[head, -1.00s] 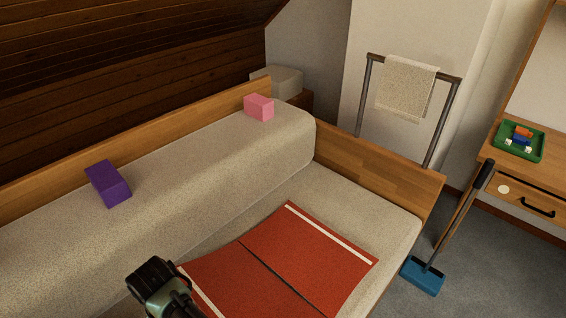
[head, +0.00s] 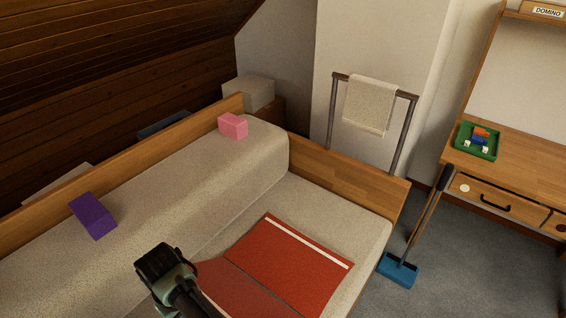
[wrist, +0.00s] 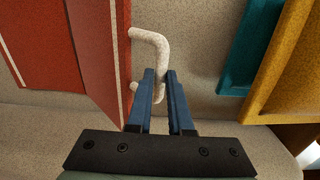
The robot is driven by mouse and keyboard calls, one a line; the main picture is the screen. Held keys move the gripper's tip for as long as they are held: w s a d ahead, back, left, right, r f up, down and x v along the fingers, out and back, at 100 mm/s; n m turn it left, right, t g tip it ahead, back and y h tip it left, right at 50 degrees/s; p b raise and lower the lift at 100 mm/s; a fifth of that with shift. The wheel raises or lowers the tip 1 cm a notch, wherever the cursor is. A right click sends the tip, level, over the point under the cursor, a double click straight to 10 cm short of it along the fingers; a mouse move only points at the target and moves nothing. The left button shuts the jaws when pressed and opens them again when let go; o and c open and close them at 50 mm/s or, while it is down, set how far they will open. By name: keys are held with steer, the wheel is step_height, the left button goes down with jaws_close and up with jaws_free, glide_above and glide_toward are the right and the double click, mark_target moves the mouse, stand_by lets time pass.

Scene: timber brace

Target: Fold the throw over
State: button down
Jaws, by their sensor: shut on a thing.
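The red throw (head: 305,262) with a white stripe lies on the daybed seat (head: 345,215), a dark crease line across its middle. In the wrist view its flap (wrist: 103,50) stands tilted up beside my fingers, and the part beyond with a white stripe (wrist: 12,62) lies flat. A pale bent handle (wrist: 150,38) sits at the flap's edge. My gripper (wrist: 160,82) is shut on this handle. In the head view my arm end covers the near left part of the throw, and the fingertips and handle are hidden.
A purple block (head: 92,215) and a pink block (head: 233,126) rest on the bolster (head: 170,195). Teal (wrist: 248,50) and yellow (wrist: 285,60) things lie right of my fingers in the wrist view. A blue broom (head: 398,270), towel rail (head: 335,110) and desk (head: 525,165) stand right.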

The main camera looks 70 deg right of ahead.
steer(key=shift+s+d+r+p, duration=1.1)
steer(key=shift+d+r, duration=1.2)
steer(key=shift+d, duration=1.1)
steer(key=shift+s+d+r+p, duration=1.05)
steer(key=shift+d+r, duration=1.25)
steer(key=shift+d, duration=1.05)
steer(key=s+d+b, duration=0.3)
steer(key=d+b, duration=1.2)
steer(key=b, duration=0.4)
steer(key=shift+s+r, duration=0.4)
steer(key=shift+r, duration=0.05)
steer(key=shift+d+r+p, duration=0.1)
steer(key=shift+p, duration=0.3)
